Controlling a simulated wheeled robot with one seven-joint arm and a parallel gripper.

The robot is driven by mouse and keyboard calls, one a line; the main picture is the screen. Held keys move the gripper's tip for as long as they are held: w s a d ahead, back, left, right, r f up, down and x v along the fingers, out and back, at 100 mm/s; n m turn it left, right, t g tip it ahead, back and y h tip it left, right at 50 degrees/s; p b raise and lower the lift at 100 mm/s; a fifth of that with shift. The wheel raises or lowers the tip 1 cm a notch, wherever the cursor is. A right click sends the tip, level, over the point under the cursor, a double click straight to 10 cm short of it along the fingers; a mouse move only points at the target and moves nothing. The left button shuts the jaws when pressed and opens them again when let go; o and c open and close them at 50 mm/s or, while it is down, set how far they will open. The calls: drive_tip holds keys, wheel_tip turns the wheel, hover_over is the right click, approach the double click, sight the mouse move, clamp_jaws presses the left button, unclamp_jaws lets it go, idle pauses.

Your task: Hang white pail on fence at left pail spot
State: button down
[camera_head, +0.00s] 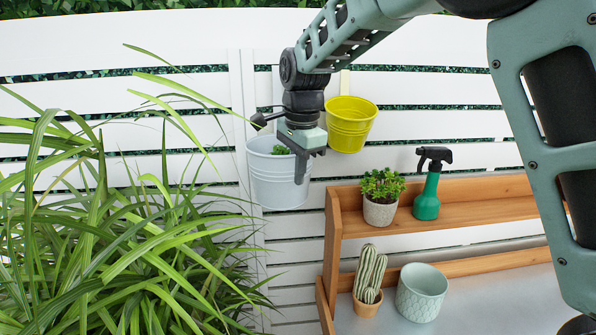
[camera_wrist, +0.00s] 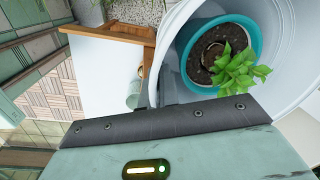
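The white pail (camera_head: 268,188) is upright against the slatted white fence (camera_head: 190,130), left of the yellow pail. My gripper (camera_head: 300,168) is at its right rim, with a finger down the outside wall; it appears closed on the rim. In the wrist view the white pail (camera_wrist: 292,88) fills the upper right, beyond the gripper's dark edge. A teal pot (camera_wrist: 188,48) with soil and a leafy green plant (camera_wrist: 240,70) sits inside it.
A yellow pail (camera_head: 350,122) hangs on the fence close at the right. Long grassy leaves (camera_head: 110,230) crowd the left. Below right, a wooden shelf (camera_head: 460,214) holds a potted plant (camera_head: 381,197) and green spray bottle (camera_head: 428,190); a cactus (camera_head: 369,275) and pale pot (camera_head: 421,292) stand lower.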

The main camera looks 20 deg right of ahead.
drive_tip(key=shift+w+d+r+p, duration=0.1)
drive_tip(key=shift+w+d+p, duration=0.1)
drive_tip(key=shift+w+p, duration=0.85)
idle(0.9)
drive_tip(key=shift+w+f, duration=0.1)
drive_tip(key=shift+f, duration=0.65)
idle(2.0)
drive_tip(key=c, duration=1.6)
unclamp_jaws()
drive_tip(key=o, duration=0.5)
drive_tip(key=shift+r, duration=0.2)
drive_tip(key=shift+s+d+r+p, duration=0.1)
drive_tip(key=shift+s+r+p, duration=0.05)
drive_tip(key=shift+r+p, duration=0.8)
drive_tip(key=shift+s+r+p, duration=0.1)
drive_tip(key=shift+r+p, duration=0.6)
drive_tip(key=shift+r, duration=0.35)
